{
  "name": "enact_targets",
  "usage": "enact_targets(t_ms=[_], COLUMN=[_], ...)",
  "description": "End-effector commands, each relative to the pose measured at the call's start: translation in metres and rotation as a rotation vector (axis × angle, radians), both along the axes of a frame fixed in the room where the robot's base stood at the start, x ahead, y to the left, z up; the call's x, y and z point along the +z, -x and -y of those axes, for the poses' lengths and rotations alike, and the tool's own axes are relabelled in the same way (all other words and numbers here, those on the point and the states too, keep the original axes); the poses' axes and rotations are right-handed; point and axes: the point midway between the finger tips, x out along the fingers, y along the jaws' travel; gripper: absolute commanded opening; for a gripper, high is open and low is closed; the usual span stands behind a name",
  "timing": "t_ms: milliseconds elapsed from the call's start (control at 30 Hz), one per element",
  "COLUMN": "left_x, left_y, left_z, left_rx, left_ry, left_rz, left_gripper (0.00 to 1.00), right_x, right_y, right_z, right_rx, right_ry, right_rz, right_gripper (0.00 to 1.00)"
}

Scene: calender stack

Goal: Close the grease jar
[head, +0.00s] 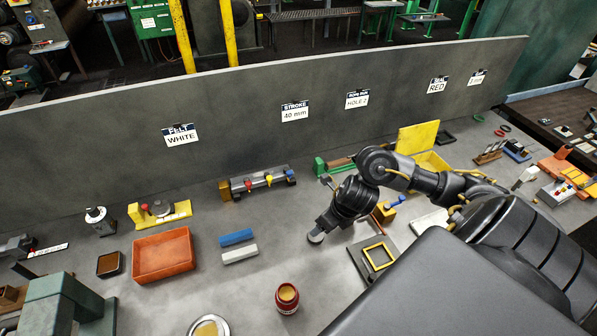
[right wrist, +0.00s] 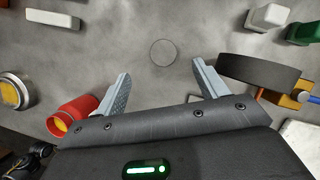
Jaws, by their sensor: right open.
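The grease jar (head: 287,298) is red and stands upright near the front middle of the bench in the head view. Its top is open and shows yellow inside. In the right wrist view the jar (right wrist: 75,115) is at the lower left, outside the jaws. A flat grey disc (right wrist: 163,52) lies on the bench in front of the jaws; I cannot tell if it is the jar's lid. My right gripper (right wrist: 162,70) is open, with nothing between its fingers. In the head view its arm reaches over the bench behind the jar. My left gripper is not in view.
A silver-rimmed round tin (head: 208,326) with yellow inside stands left of the jar. A white block (head: 240,254) and a blue block (head: 236,237) lie behind it. An orange tray (head: 163,255) is farther left. A yellow square frame (head: 378,257) lies to the right.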

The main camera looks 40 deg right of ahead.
Motion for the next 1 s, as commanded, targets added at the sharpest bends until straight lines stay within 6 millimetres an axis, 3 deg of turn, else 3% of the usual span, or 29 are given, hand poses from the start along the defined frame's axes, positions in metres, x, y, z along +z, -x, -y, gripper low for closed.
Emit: enact_targets(t_ms=[133,333,700,1000], left_x=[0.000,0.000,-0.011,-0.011], left_y=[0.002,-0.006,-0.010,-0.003], left_z=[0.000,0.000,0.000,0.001], left_rx=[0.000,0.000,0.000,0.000], left_ry=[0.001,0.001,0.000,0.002], left_rz=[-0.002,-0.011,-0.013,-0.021], left_gripper=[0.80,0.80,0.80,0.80], right_x=[-0.001,-0.005,-0.052,-0.058], right_y=[0.001,-0.013,-0.032,-0.036], right_z=[0.000,-0.002,-0.004,-0.005], right_rx=[0.002,0.004,0.000,0.005], right_ry=[0.000,-0.002,-0.004,0.000], right_rz=[-0.002,-0.012,-0.019,-0.015], right_gripper=[0.72,0.72,0.72,0.72])
